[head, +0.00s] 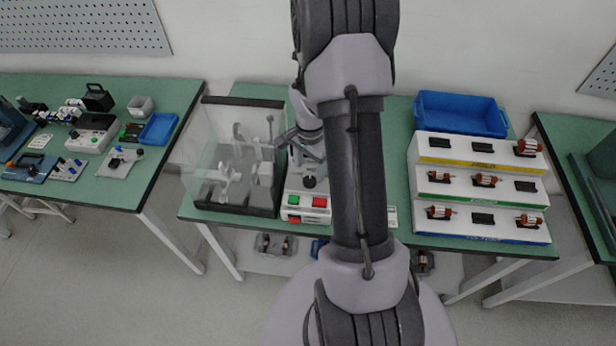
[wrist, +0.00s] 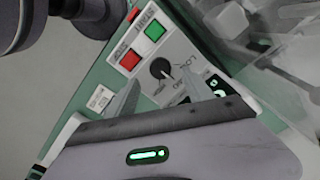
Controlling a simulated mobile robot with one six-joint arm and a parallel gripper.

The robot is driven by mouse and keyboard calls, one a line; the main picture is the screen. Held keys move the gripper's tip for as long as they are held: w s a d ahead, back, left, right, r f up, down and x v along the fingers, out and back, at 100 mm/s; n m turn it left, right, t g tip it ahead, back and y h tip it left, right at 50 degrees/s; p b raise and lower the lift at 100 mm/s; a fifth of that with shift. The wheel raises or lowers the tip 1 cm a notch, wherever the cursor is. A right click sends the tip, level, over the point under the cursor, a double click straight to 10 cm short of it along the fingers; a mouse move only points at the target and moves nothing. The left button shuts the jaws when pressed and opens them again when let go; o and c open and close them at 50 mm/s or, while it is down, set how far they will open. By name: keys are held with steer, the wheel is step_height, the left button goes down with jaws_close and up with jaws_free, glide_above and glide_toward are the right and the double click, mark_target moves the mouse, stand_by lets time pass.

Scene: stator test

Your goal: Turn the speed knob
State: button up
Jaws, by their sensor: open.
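The speed knob is a round black dial with a pale pointer mark on the sloped white face of a control box. It shows in the wrist view (wrist: 161,68) and below my gripper in the head view (head: 309,183). The box (wrist: 178,46) also has a red button (wrist: 130,60) and a green button (wrist: 155,30). My gripper (wrist: 160,76) is open and empty. Its two grey fingers appear on either side of the knob in the wrist view. Contact with the knob cannot be told. In the head view my gripper (head: 307,150) is just above the box.
A clear-covered test enclosure (head: 225,150) stands directly left of the box on the green bench. My arm hides the bench to the right. Further right are a blue bin (head: 460,113) and a stepped white rack (head: 425,190) with motor parts. Another bench (head: 165,92) stands at left.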

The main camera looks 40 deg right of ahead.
mark_target(310, 180)
step_height(310, 180, down, 5)
steer(key=shift+r+b, duration=0.1)
steer(key=shift+b, duration=0.25)
jaws_close()
